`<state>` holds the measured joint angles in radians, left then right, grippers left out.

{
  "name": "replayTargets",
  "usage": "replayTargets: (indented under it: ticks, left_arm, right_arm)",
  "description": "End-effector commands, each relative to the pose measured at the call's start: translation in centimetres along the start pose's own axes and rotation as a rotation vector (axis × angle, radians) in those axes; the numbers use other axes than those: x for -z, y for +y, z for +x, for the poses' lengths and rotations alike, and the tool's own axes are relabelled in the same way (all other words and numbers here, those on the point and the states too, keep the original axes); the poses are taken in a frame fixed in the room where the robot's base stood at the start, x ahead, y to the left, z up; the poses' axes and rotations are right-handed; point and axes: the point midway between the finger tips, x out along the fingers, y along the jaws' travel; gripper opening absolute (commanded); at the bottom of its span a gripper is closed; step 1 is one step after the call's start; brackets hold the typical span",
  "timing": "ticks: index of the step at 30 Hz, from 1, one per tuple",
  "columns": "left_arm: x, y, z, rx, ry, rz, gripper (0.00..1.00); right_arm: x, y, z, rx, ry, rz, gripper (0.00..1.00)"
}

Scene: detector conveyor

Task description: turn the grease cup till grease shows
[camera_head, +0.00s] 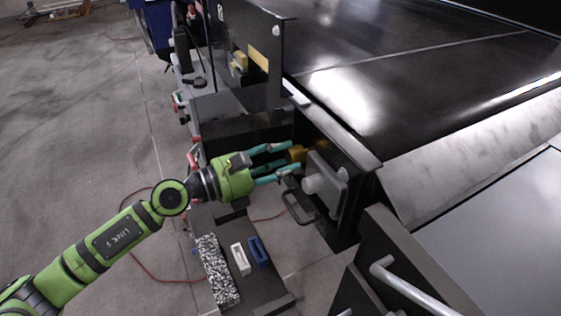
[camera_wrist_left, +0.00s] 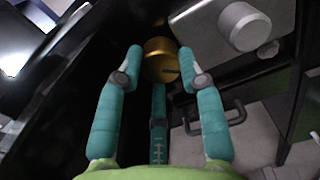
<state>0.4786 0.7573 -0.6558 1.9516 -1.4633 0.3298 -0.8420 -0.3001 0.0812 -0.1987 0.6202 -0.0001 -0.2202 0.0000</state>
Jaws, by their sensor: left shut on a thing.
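The grease cup (camera_head: 298,153) is a small brass-coloured cylinder on the dark side of the conveyor frame. It also shows in the left wrist view (camera_wrist_left: 160,58), with a dark slot mark on its face. My left gripper (camera_head: 288,157) reaches in from the left with its teal fingers around the cup. In the left wrist view two fingertips are at the cup's sides and a third finger is below it. The gripper is shut on the cup. I cannot make out any grease at the cup. My right gripper is not in view.
A grey box with a round knob (camera_head: 318,183) sits just right of the cup. A dark handle (camera_head: 297,208) is below it. A low shelf holds a speckled block (camera_head: 217,268), a white block (camera_head: 240,258) and a blue block (camera_head: 258,250). The black conveyor belt (camera_head: 380,75) lies beyond.

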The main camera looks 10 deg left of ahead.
Motion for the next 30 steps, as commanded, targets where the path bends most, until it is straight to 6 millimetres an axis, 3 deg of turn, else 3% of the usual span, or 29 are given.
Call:
replayTargets:
  ticks: [1, 15, 16, 17, 30]
  left_arm:
    - [-0.91, 0.25, 0.06, -0.007, -0.020, 0.017, 0.05]
    - [-1.00, 0.23, 0.07, -0.007, -0.020, 0.029, 0.05]
    - [-1.00, 0.23, 0.07, -0.007, -0.020, 0.029, 0.46]
    - [-0.99, 0.22, 0.07, -0.007, -0.020, 0.028, 0.58]
    - [-0.25, 0.11, -0.53, -0.004, -0.006, 0.020, 0.61]
  right_arm:
    - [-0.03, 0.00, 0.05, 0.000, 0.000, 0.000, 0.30]
    - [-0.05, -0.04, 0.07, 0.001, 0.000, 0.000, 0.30]
    - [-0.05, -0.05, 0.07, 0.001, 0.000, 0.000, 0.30]
    - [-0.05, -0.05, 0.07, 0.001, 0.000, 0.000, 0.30]
    - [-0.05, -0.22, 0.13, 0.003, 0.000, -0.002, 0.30]
